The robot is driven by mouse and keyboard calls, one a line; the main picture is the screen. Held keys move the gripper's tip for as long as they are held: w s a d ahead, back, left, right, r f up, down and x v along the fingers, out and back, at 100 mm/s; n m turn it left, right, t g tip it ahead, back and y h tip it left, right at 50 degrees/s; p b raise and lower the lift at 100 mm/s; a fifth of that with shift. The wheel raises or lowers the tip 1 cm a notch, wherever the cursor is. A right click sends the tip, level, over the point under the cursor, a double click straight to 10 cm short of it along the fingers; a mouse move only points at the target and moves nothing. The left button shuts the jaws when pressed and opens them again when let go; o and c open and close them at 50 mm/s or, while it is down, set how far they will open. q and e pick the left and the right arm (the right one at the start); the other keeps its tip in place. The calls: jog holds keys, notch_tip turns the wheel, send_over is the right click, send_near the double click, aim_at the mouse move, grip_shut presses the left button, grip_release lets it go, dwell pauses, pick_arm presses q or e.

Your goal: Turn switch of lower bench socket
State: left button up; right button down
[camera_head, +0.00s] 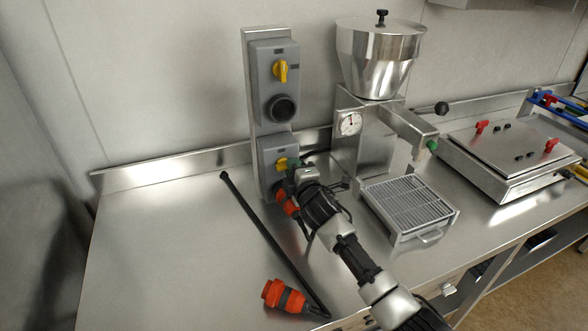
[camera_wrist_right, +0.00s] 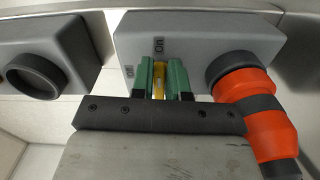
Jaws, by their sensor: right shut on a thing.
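The lower bench socket (camera_head: 270,150) is a grey box low on the metal post, with a yellow switch (camera_head: 281,163) on its front. My right gripper (camera_head: 290,173) is at this switch. In the right wrist view the gripper's green fingers (camera_wrist_right: 160,80) are shut on the yellow switch (camera_wrist_right: 159,80), one finger on each side. ON and OFF marks show on the grey housing (camera_wrist_right: 200,35) around it. An orange plug (camera_wrist_right: 255,105) sits in the round outlet beside the switch. My left gripper is not in view.
The upper socket (camera_head: 275,55) has its own yellow switch (camera_head: 281,70) and an empty dark outlet. A loose orange plug (camera_head: 284,296) and black cable (camera_head: 262,232) lie on the bench. A steel hopper machine (camera_head: 378,60) with a grated tray (camera_head: 408,203) stands close on the right.

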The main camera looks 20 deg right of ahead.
jog(key=shift+f, duration=0.2)
jog(key=c, duration=1.2)
grip_release()
jog(key=shift+o, duration=0.2)
jog(key=shift+r, duration=0.1)
jog(key=s+b, duration=0.1)
jog(key=s, duration=0.9)
jog(key=shift+s+d+b, duration=0.25)
jog(key=shift+s+b, duration=0.05)
jog(key=shift+s, duration=0.1)
